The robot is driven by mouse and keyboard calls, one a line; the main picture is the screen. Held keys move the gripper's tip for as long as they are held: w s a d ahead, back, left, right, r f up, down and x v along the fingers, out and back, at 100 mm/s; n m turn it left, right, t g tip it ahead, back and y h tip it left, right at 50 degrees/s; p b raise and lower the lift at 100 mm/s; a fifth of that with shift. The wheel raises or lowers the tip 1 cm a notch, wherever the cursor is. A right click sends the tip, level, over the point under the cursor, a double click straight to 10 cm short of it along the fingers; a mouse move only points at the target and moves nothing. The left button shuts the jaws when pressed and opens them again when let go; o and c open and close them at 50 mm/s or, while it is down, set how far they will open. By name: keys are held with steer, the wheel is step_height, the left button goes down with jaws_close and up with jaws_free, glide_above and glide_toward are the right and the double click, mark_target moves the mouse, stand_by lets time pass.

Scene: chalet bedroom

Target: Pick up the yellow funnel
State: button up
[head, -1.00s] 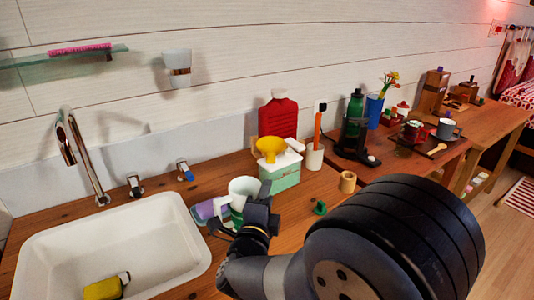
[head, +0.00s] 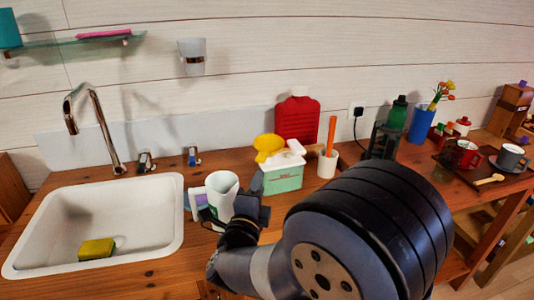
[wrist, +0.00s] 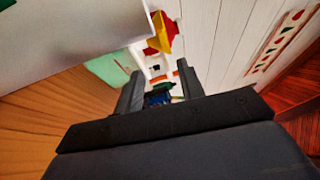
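The yellow funnel (head: 268,144) sits on top of a white-lidded pale green box (head: 283,180) on the wooden counter against the wall. In the wrist view the funnel (wrist: 165,30) shows beyond the fingers, near the top, partly cut off by a pale surface at left. My gripper (head: 242,208) is low in front of the box, beside a pale cup (head: 221,194), and does not touch the funnel. The wrist view shows my gripper's fingers (wrist: 160,88) apart with nothing held between them. My arm hides the counter to the right of the gripper.
A white sink (head: 105,225) with a yellow sponge (head: 97,249) is at left. A red bottle (head: 297,120) stands behind the box, and a white holder with an orange handle (head: 328,162) stands right of it. A purple object (head: 197,199) is beside the cup.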

mark_target(265, 161)
steer(key=x, duration=0.3)
steer(key=p+x, duration=0.1)
steer(key=x, duration=0.1)
steer(key=r+x, duration=0.1)
steer(key=x, duration=0.2)
steer(key=shift+w+p, duration=0.25)
steer(key=shift+p, duration=0.1)
steer(key=shift+w, duration=0.4)
jaws_close()
